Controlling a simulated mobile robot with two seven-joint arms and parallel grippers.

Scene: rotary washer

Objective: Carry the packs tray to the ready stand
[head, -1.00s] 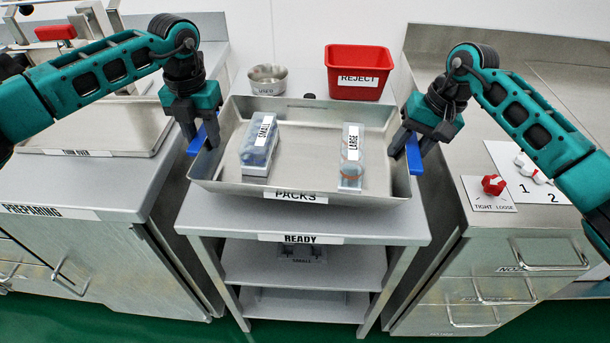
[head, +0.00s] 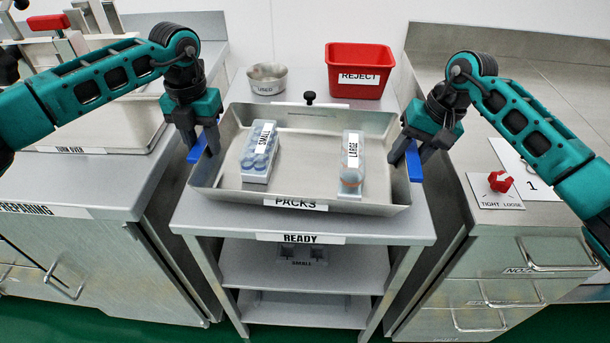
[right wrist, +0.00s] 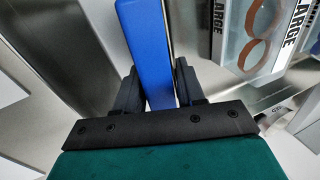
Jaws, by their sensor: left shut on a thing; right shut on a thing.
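The metal packs tray (head: 310,118) is over the top of the ready stand (head: 190,218); I cannot tell whether it touches. Its PACKS label faces front. Inside lie a SMALL pack (head: 260,152) at left and a LARGE pack (head: 351,166) at right, which also shows in the right wrist view (right wrist: 262,35). My left gripper (head: 201,145) is shut on the tray's left blue handle (head: 197,149). My right gripper (head: 409,158) is shut on the right blue handle (head: 415,162). In the right wrist view the right handle (right wrist: 147,45) lies between the fingers.
Behind the tray on the stand are a metal USED bowl (head: 267,78) and a red REJECT bin (head: 359,72). The PREPARING counter (head: 90,190) is at left. A counter with a red TIGHT/LOOSE knob (head: 500,181) is at right. Lower shelves of the stand are below.

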